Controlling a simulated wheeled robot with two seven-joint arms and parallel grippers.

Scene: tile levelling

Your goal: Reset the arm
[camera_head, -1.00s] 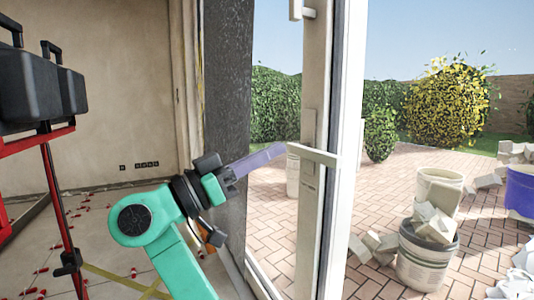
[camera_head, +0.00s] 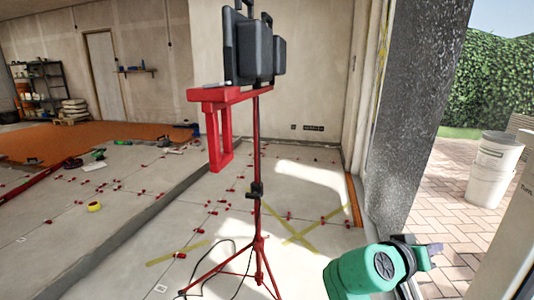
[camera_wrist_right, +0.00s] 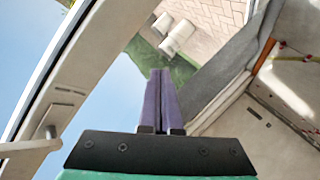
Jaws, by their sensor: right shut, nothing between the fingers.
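My right gripper (camera_head: 435,249) shows at the lower right of the head view, at the end of my green arm, in front of the doorway to the patio. In the right wrist view its two purple fingers (camera_wrist_right: 160,100) lie together with nothing between them. It touches nothing that I can see. My left gripper is not in view.
A red tripod stand (camera_head: 257,190) with black cases (camera_head: 254,48) stands left of my right arm. A dark door pillar (camera_head: 402,120) and a white door frame (camera_head: 505,245) are close by. Red levelling clips (camera_head: 215,212) dot the tiled floor. White buckets (camera_head: 493,165) stand outside.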

